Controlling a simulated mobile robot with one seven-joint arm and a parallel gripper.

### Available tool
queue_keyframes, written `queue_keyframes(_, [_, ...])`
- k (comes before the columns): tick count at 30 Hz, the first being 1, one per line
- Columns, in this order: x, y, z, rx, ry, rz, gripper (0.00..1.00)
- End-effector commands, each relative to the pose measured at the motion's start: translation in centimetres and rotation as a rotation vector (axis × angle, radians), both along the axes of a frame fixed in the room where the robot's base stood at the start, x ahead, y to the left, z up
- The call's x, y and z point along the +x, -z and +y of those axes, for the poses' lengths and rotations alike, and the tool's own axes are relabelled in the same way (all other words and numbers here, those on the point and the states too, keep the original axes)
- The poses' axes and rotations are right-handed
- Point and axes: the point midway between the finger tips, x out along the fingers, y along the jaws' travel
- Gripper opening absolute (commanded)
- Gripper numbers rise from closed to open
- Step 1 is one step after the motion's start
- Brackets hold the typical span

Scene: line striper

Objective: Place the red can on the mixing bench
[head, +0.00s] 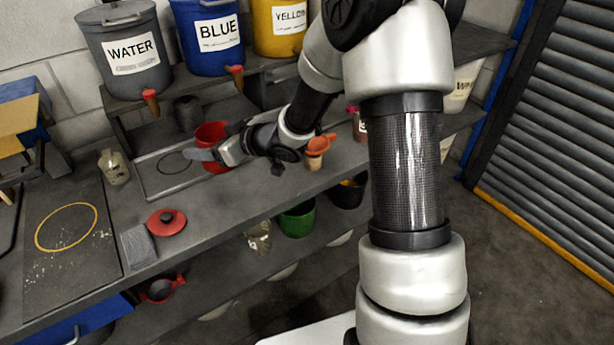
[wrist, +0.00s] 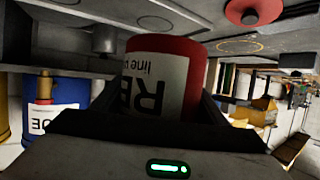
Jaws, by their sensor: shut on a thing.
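The red can (head: 211,134) is in my gripper (head: 213,152) at the tray under the water and blue buckets in the head view. In the wrist view the red can (wrist: 177,55) fills the space between the two fingers, with a white label reading "RE" upside down. My gripper is shut on it. I cannot tell whether the can's base touches the tray. The mixing bench (head: 215,202) is taken to be the grey bench top; a yellow circle (head: 66,206) is marked on a dark mat at its left.
Water (head: 130,55), blue (head: 220,45) and yellow (head: 280,28) buckets stand on the shelf above. A red lid (head: 167,223), a grey block (head: 139,246) and a glass jar (head: 113,167) are on the bench. An orange funnel (head: 317,147) is right of my gripper. The mat's circle is clear.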

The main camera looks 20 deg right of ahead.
Motion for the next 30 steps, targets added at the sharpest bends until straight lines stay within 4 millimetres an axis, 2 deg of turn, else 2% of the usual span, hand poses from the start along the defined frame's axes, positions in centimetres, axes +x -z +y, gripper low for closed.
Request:
queue_keyframes(1, [-0.1,1.3,0.5,-0.004,-0.041,-0.002,0.23])
queue_keyframes(3, [-0.4,2.0,1.2,-0.012,-0.094,0.000,0.23])
queue_keyframes(8, [-0.8,2.4,1.9,-0.022,-0.144,0.002,0.23])
queue_keyframes(11, [-0.9,2.9,1.9,-0.022,-0.147,0.004,0.23])
queue_keyframes(18, [-0.9,7.3,2.0,-0.021,-0.146,0.006,0.23])
queue_keyframes(26, [-0.9,9.4,1.9,-0.021,-0.145,0.003,0.23])
queue_keyframes(30, [-0.9,11.4,1.9,-0.022,-0.146,0.006,0.23])
